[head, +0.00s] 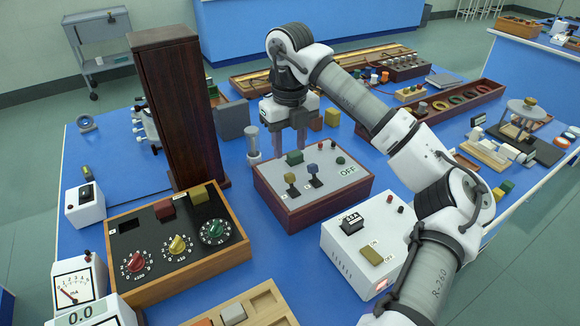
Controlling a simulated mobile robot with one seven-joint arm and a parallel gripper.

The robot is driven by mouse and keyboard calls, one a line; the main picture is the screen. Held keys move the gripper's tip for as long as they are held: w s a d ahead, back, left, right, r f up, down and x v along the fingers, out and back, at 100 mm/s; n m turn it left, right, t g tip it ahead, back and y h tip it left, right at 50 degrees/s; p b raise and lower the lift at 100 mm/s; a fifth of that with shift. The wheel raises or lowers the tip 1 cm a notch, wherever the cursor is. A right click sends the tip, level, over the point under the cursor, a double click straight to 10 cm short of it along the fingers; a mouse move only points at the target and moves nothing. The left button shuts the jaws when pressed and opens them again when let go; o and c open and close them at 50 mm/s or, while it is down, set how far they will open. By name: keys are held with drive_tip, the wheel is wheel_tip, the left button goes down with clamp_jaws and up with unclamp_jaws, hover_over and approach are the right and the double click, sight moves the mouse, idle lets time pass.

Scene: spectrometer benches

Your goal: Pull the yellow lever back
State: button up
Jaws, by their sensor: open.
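The yellow lever (290,179) stands on the top panel of a grey-topped, wood-sided box (330,196) in the middle of the bench. Its knob is dull yellow on a dark slotted base.
A tall dark wooden column (178,105) stands to the left. A black dial panel (165,240) lies front left, a white box (352,240) front right. Blue bench surface (265,260) shows between them.

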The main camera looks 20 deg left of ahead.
sight(290, 174)
wheel_tip(290, 174, down, 8)
drive_tip(key=shift+r+p, duration=0.1)
drive_tip(key=shift+p, duration=0.55)
clamp_jaws()
